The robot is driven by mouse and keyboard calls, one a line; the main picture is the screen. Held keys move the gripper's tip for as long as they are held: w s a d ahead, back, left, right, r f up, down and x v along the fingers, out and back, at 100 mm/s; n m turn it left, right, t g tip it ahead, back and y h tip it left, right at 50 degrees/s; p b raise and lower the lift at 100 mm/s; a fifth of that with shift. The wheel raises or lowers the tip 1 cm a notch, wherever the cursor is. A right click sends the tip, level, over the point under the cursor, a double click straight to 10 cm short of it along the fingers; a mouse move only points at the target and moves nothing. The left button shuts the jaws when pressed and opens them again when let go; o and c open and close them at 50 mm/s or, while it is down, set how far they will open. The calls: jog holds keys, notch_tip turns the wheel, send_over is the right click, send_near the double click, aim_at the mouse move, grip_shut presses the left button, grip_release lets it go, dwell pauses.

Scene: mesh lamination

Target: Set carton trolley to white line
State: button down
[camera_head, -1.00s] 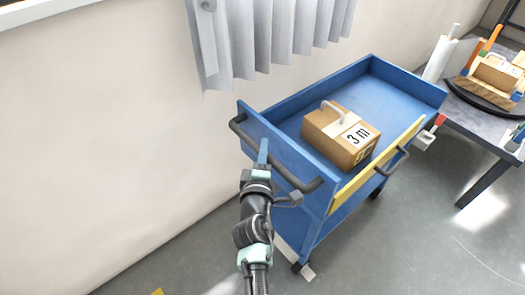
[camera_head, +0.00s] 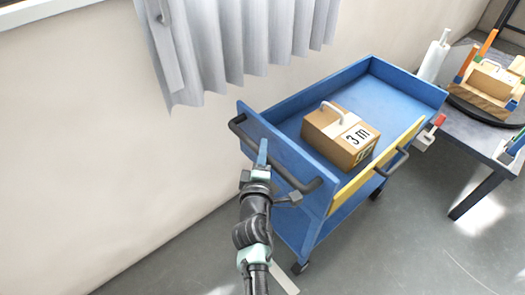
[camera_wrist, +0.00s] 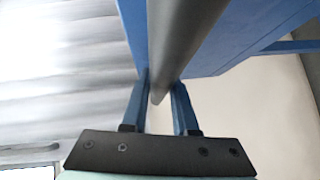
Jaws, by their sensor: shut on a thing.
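The blue carton trolley (camera_head: 290,225) stands in the middle of the head view, its dark end handle (camera_head: 235,128) facing me. It carries a brown carton (camera_head: 330,135) marked "3 m" with a white handle on top. My gripper (camera_head: 262,160) is shut on the trolley's end handle. In the wrist view, the two blue fingers of my gripper (camera_wrist: 160,105) lie on either side of the dark handle bar (camera_wrist: 178,45). A pale strip, probably the white line (camera_head: 284,278), shows on the floor by the trolley's near wheel, partly hidden by my arm.
A cream wall with a grey curtain (camera_head: 235,45) runs along the trolley's left side. A grey table (camera_head: 480,140) with wooden parts and a white roll (camera_head: 433,60) stands close beyond the trolley's far right end. Grey floor (camera_head: 400,240) is free at the lower right.

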jog(key=shift+d+r, duration=0.15)
jog(key=shift+d, duration=0.25)
jog(key=c, duration=0.7)
grip_release()
jog(key=shift+w, duration=0.1)
jog(key=shift+a, duration=0.1)
jog(key=shift+a, duration=0.1)
jog(key=shift+s, duration=0.3)
jog(key=s, duration=0.4)
jog(key=s+a+r+p, duration=0.1)
jog(key=s, duration=0.7)
jog(key=shift+s+a+r+p, duration=0.1)
jog(key=shift+a+r+p, duration=0.2)
jog(key=shift+a+p, duration=0.1)
